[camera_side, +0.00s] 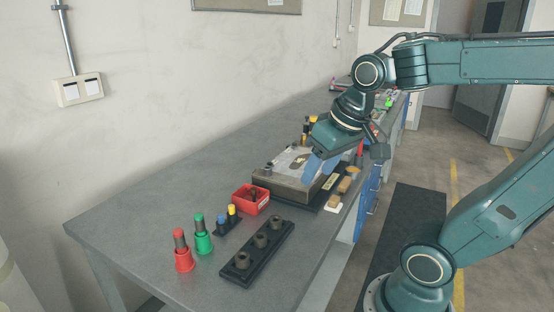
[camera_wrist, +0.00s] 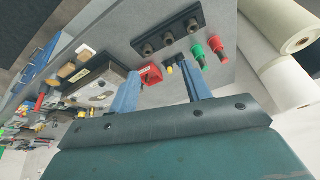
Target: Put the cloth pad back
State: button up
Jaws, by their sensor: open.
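A small pale, flat piece (camera_side: 333,207), perhaps the cloth pad, lies at the table's front edge beside two tan blocks; a pale piece also shows there in the wrist view (camera_wrist: 87,50). I cannot tell for sure that it is the cloth. My gripper (camera_side: 318,168) has blue fingers and hangs over the right part of a grey box-like fixture (camera_side: 285,189). In the wrist view the fingers of my gripper (camera_wrist: 161,78) stand wide apart with nothing held between them. The left finger hides part of the fixture there.
Tan blocks (camera_side: 345,186) lie by the fixture's right side. A red bin (camera_side: 250,199), a black rack with dark rings (camera_side: 259,252), and red (camera_side: 183,256) and green (camera_side: 203,240) handled tools stand to the left. The table's (camera_side: 125,215) left end is clear.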

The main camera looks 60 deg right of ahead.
jog(key=s+a+n, duration=0.2)
jog(key=s+a+n+t, duration=0.1)
jog(key=s, duration=0.1)
jog(key=shift+s+a+f+n+y, duration=0.1)
jog(key=shift+a+f+n+y, duration=0.2)
jog(key=shift+a+y, duration=0.1)
